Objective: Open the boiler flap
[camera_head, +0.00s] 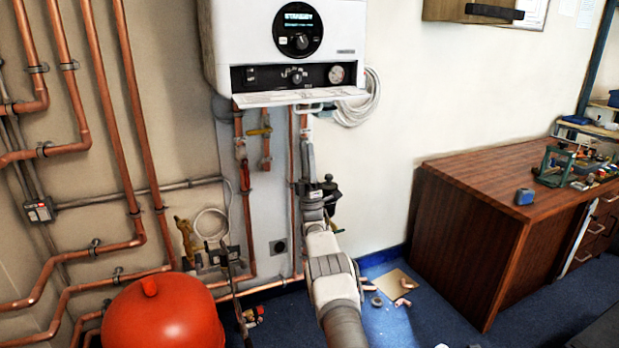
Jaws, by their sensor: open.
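The white boiler (285,50) hangs on the wall at the top centre, with a round lit display and a knob. Its flap (290,98) is folded down and juts out along the bottom edge. The dark control strip (262,77) behind it is exposed, with knobs and a gauge. My gripper (306,116) is open, just under the right half of the flap. A small pale loop, perhaps the flap's handle, shows at the fingertips. I cannot tell whether the fingers touch it. My arm rises from the bottom centre and hides part of the pipes.
Copper pipes (130,110) run along the left wall and below the boiler. A red tank (165,315) stands at the lower left. A coiled white hose (362,105) hangs right of the boiler. A wooden desk (470,225) stands at the right. Pipe pieces lie on cardboard (392,283) on the blue floor.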

